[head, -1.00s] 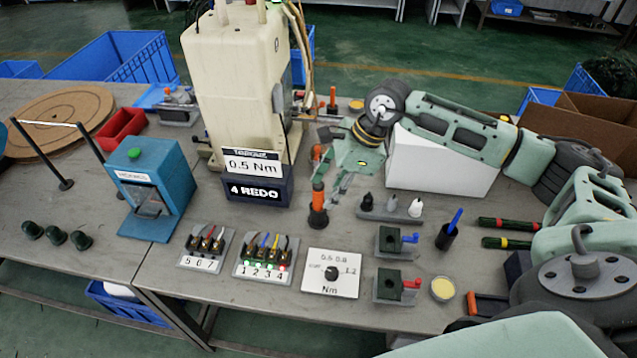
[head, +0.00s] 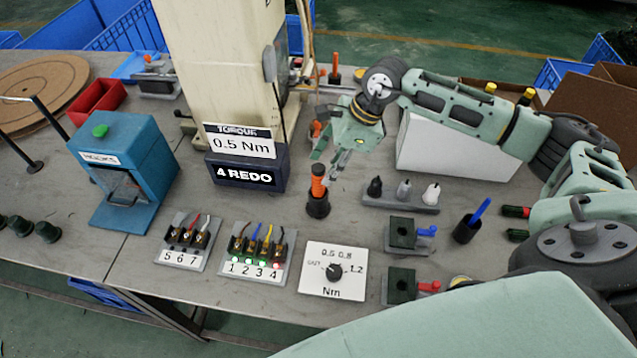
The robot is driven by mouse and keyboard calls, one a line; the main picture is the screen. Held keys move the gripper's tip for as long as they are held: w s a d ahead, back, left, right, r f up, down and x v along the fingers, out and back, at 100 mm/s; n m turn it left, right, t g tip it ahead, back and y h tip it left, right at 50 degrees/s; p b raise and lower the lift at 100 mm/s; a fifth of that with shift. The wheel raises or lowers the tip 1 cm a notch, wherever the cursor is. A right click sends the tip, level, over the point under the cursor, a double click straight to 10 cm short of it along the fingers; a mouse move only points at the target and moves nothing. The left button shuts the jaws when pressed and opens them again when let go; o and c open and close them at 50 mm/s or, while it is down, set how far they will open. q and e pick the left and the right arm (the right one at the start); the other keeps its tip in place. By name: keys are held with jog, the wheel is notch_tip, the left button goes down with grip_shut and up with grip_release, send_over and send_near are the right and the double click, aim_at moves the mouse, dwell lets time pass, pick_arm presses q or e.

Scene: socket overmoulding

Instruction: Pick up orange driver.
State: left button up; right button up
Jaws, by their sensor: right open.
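The orange driver (head: 318,184) stands upright in a dark round holder (head: 317,206) near the middle of the table, with its orange handle up. My right gripper (head: 328,165) is open, its fingers pointing down and left. Its fingertips are right beside the upper part of the orange handle. I cannot tell whether they touch it. My left gripper is out of view.
A numbered terminal block (head: 252,254) and a torque dial (head: 332,271) lie in front. A grey rack with small bottles (head: 401,198) and a blue driver in a cup (head: 469,229) are to the right.

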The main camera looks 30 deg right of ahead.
aim_at(312, 189)
jog(key=p+x, duration=0.2)
jog(key=x, duration=0.3)
jog(key=shift+w+a+f, duration=0.1)
jog(key=shift+a+f, duration=0.05)
jog(key=shift+a, duration=0.05)
jog(key=shift+f, duration=0.4)
jog(key=shift+c, duration=0.2)
jog(key=shift+r, duration=0.15)
grip_shut()
